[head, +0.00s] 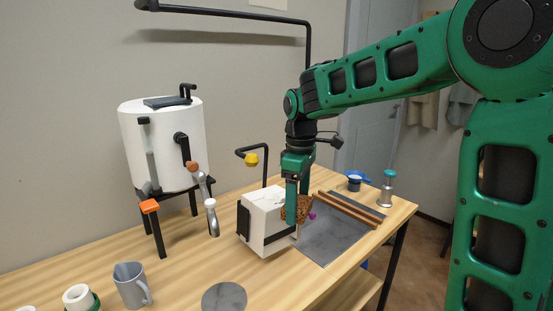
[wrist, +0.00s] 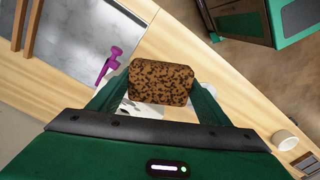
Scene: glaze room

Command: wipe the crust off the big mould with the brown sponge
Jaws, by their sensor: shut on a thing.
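The big mould (head: 262,222) is a white block with a black strap, standing on the wooden table in the head view. Some greyish marks show on its top; I cannot tell how much of them is crust. My gripper (head: 296,214) points down at the mould's right side, shut on the brown speckled sponge (head: 304,207). In the wrist view the sponge (wrist: 161,82) sits between my two fingers, with part of the white mould (wrist: 150,108) showing below it. The sponge is beside or against the mould; I cannot tell if they touch.
A grey slab (head: 335,238) with wooden bars (head: 352,209) lies right of the mould, and a purple tool (wrist: 108,65) lies near it. A white tank (head: 163,145) on black legs stands at left. A grey jug (head: 131,285) and grey disc (head: 224,297) are in front.

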